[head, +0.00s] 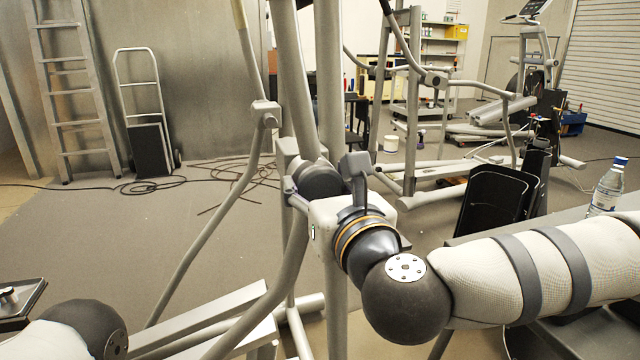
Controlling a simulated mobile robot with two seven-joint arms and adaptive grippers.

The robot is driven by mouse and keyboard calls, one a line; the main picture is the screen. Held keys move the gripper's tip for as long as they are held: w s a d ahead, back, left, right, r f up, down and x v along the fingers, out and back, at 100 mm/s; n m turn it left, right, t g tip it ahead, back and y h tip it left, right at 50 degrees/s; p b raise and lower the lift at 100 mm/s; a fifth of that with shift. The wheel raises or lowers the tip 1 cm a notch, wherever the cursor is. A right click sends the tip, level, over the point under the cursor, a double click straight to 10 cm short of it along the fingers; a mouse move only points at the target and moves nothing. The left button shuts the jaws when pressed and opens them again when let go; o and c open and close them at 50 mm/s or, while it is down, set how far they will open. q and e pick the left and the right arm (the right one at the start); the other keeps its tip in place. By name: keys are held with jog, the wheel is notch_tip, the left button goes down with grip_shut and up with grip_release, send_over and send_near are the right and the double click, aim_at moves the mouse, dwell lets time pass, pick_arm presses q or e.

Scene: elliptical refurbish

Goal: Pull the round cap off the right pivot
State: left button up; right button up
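The right pivot of the elliptical's upright carries a dark round cap (321,180) near the picture's middle. My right gripper (326,174) reaches in from the right, its pale body just below and in front of the cap. One finger is at the cap's left edge and the other at its right edge, so the fingers straddle it. I cannot tell whether both fingers touch it. The gripper body hides the cap's lower part. Of my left arm only a dark joint and a pale link show at the lower left; the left gripper is out of view.
The elliptical's pale tubes (213,225) rise close to my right gripper. A ladder (72,95), a hand truck (147,120) and loose cable (150,184) are behind. Open floor lies left.

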aim_at(322, 186)
jog(key=c, duration=1.1)
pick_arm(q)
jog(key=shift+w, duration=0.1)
pick_arm(e)
jog(key=shift+s+d+r, duration=0.1)
jog(key=shift+s+d, duration=0.1)
jog(key=shift+s, duration=0.45)
jog(key=shift+p+v, duration=0.85)
jog(key=shift+v, duration=1.45)
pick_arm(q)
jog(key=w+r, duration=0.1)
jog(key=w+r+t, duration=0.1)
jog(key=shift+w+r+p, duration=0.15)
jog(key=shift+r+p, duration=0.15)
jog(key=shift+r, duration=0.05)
pick_arm(e)
jog(key=shift+v, duration=1.2)
jog(key=shift+w, duration=0.1)
